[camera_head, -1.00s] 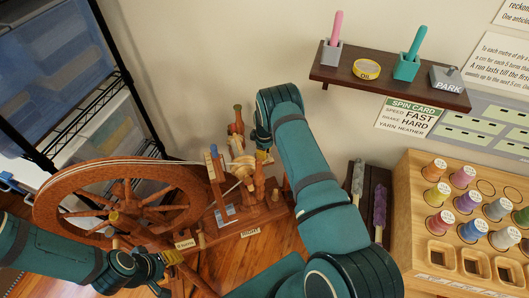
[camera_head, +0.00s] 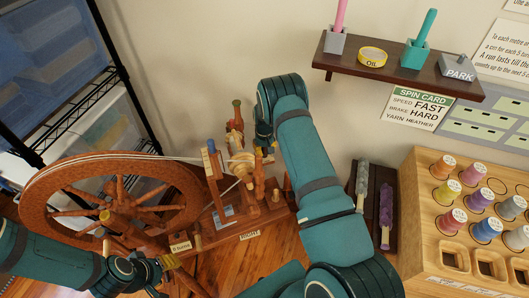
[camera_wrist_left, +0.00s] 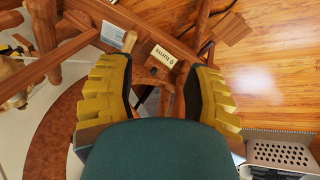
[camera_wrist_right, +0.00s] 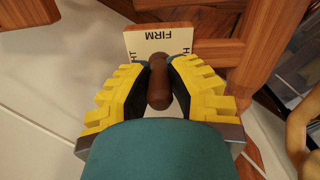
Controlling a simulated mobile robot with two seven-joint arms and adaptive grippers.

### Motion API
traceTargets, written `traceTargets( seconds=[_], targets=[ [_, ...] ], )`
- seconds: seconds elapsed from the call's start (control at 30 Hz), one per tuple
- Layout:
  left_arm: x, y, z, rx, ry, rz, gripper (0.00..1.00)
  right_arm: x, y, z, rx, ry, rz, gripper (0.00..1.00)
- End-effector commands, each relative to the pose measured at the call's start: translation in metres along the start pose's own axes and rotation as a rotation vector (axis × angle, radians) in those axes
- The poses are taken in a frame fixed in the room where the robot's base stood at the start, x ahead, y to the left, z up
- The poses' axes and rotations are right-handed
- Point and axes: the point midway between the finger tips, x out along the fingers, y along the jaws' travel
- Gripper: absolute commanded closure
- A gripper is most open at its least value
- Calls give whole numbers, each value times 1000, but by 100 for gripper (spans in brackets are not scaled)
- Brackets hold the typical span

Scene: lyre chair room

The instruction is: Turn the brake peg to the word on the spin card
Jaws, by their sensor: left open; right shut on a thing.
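The brake peg (camera_wrist_right: 158,82) is a brown rounded knob in the right wrist view, with my right gripper (camera_wrist_right: 158,88) shut on it. Behind it a pale label plate (camera_wrist_right: 150,40) shows FIRM upside down; its side words are partly hidden. In the head view my right gripper (camera_head: 264,145) is at the spinning wheel's upright parts, mostly hidden by my arm. The spin card (camera_head: 418,108) on the wall reads SPEED FAST, BRAKE HARD, YARN HEATHER. My left gripper (camera_wrist_left: 158,85) is open and empty near a "0 turns" tag (camera_wrist_left: 163,55).
The large wooden wheel (camera_head: 35,212) stands at left, beside a wire rack (camera_head: 85,100). A dark shelf (camera_head: 400,77) with oil tin and PARK block is above right. A spool crate (camera_head: 425,200) stands at right.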

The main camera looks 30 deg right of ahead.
Motion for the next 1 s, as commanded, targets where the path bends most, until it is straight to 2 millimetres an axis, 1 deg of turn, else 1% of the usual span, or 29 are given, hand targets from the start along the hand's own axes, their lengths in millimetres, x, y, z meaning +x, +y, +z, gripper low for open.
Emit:
traceTargets(
  seconds=[0.2,0.4,0.63,1.0],
  targets=[
    [0,0,0,0,1,0,49,1,-1,1,133,-3,-1,100],
    [0,0,0,0,1,0,49,1,-1,1,208,-3,-1,100],
    [0,0,0,0,0,0,49,1,-1,1,241,-3,-1,100],
    [0,0,0,0,0,0,49,1,-1,1,243,-3,-1,100]
  ],
)
